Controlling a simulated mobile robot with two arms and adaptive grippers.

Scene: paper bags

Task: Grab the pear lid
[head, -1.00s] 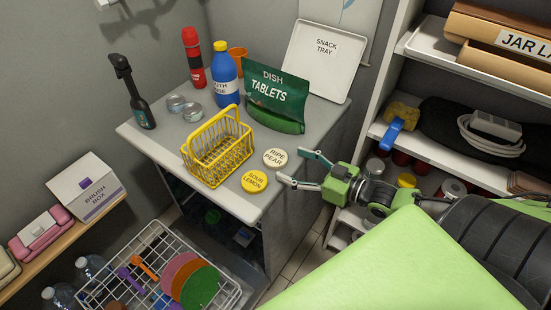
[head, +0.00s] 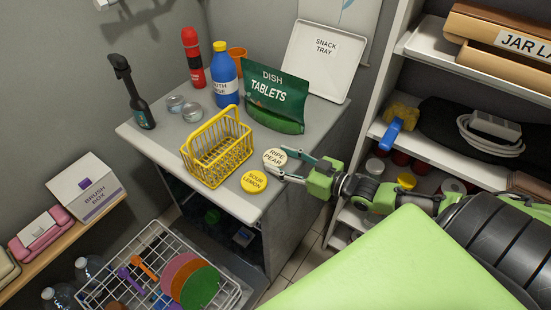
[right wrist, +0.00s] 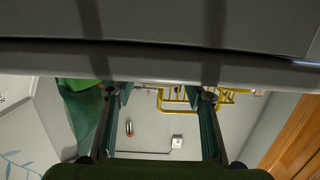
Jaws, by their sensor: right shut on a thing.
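The cream pear lid (head: 273,157), marked RIPE PEAR, lies at the right edge of the grey counter (head: 160,146) in the head view. My right gripper (head: 286,164) reaches in from the right and is shut on the lid's right side. The yellow lid (head: 254,182), marked SOUR LEMON, lies just in front of the pear lid. My left gripper is not in view.
A yellow wire basket (head: 217,155) stands left of the lids. A green DISH TABLETS pouch (head: 276,97) and a white SNACK TRAY (head: 322,62) stand behind. A shelf unit (head: 438,147) rises at the right. A white wire crate (head: 143,256) is below the counter.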

